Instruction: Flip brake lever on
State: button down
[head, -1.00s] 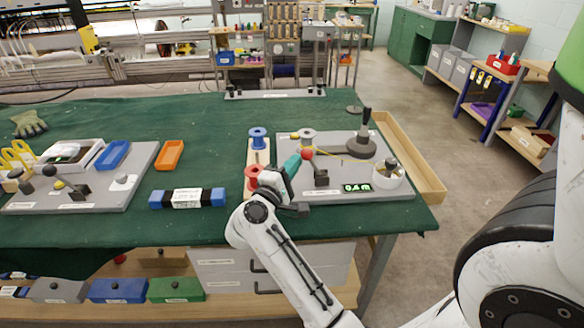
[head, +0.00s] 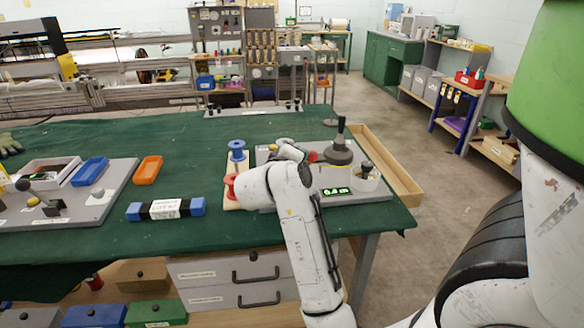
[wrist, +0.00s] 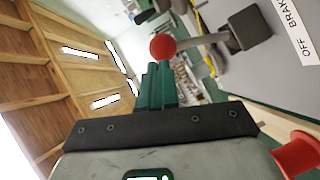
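The brake lever shows in the wrist view as a red ball knob (wrist: 163,47) on a thin rod from a dark grey pivot block (wrist: 249,28), beside a white label (wrist: 291,28) reading "OFF BRAKE". In the head view the red knob (head: 313,156) shows at the right of my gripper (head: 298,153); the pivot is hidden behind my arm. My gripper's teal fingers (wrist: 155,85) lie close together in the wrist view, with nothing visible between them. The knob is just beyond their tips; I cannot tell whether they touch.
A wooden tray (head: 393,168) lies at the right edge.

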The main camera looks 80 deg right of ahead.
jog(key=shift+s+d+f+b, duration=0.1)
jog(key=shift+s+d+b, duration=0.15)
jog(key=shift+s, duration=0.3)
jog(key=shift+s+d+b, duration=0.15)
jog(key=shift+s+d, duration=0.05)
jog(key=shift+s, duration=0.35)
jog(key=shift+s, duration=0.25)
